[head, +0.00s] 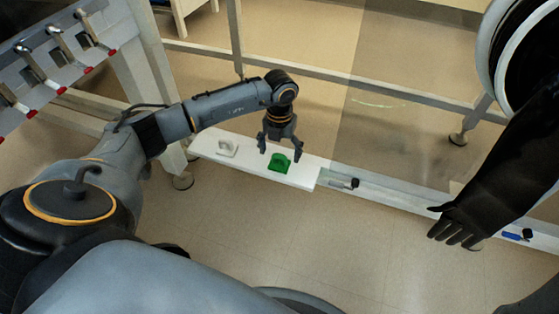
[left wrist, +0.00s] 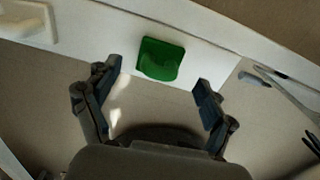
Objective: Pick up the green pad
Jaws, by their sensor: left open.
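The green pad (head: 281,163) lies on a white shelf board (head: 308,176) in the head view. It also shows in the left wrist view (left wrist: 160,60), ahead of the gap between the fingers. My left gripper (head: 280,154) points down just above the pad in the head view, with its fingers apart. In the left wrist view my left gripper (left wrist: 155,92) is open and empty, with a finger to each side of the pad's line. I cannot tell whether a finger touches the pad. My right gripper is not in view.
A white object (head: 227,148) sits on the board left of the pad. A narrow rail with a dark-ended item (head: 345,182) runs on to the right. A black glove (head: 500,165) hangs from a round port at the right. Frame bars stand behind; the floor in front is clear.

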